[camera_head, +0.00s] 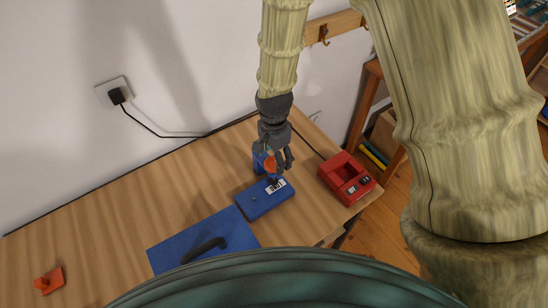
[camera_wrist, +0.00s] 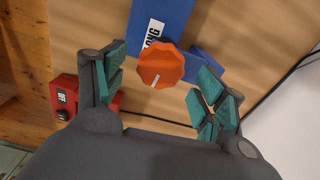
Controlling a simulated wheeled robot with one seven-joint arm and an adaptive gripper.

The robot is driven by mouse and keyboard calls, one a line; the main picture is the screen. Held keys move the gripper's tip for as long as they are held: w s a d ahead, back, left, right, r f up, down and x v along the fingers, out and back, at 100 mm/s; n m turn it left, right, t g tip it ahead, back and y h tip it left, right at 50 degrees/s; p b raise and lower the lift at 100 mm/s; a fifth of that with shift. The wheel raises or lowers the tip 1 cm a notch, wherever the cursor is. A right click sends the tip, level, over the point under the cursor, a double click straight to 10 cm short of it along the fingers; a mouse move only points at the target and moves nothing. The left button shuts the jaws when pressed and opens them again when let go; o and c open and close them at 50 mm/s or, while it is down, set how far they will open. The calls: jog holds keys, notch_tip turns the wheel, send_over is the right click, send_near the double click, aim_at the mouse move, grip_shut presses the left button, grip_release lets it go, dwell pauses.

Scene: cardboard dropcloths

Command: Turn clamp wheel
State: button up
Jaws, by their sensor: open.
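The orange clamp wheel (camera_wrist: 161,66) has a scalloped rim and a pale line mark, and it sits in front of a blue device in the wrist view. In the head view the wheel (camera_head: 270,164) is partly hidden by my gripper (camera_head: 281,163). The blue device (camera_head: 257,205) lies on the table with a white label, and a raised blue part stands behind it. My gripper (camera_wrist: 158,80) is open, with one finger on each side of the wheel in the wrist view. I see gaps there, and I cannot tell the depth between fingers and wheel.
A red device (camera_head: 346,178) stands to the right near the table edge. A blue case with a dark handle (camera_head: 172,247) lies at front left, and an orange-red piece (camera_head: 48,280) lies far left. A cable runs to the wall socket (camera_head: 113,92). The table's left half is mostly clear.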

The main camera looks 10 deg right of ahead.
jog(key=shift+f, duration=0.9)
jog(key=c, duration=1)
